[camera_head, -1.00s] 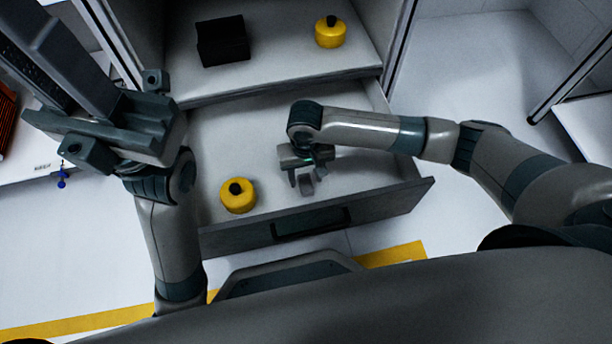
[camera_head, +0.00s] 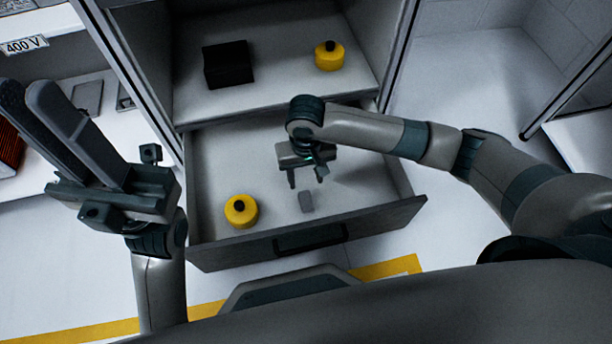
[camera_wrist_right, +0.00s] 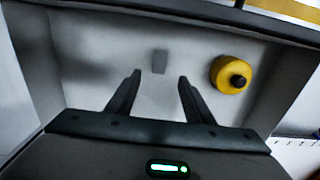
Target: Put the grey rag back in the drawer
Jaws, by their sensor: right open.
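The grey rag (camera_head: 306,202) is a small grey piece lying in the open drawer (camera_head: 385,208), near its front panel. In the right wrist view the rag (camera_wrist_right: 159,62) lies just beyond and between the fingertips. My right gripper (camera_head: 307,178) is over the drawer, pointing down, with its fingers apart and empty; the wrist view shows both fingers (camera_wrist_right: 159,76) spread. My left gripper (camera_head: 45,100) is raised at the left, away from the drawer.
A yellow round object with a black knob (camera_head: 241,211) stands in the drawer left of the rag. The shelf above holds a black box (camera_head: 228,64) and another yellow knobbed object (camera_head: 329,56). A counter with a "400 V" label (camera_head: 24,45) is at the left.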

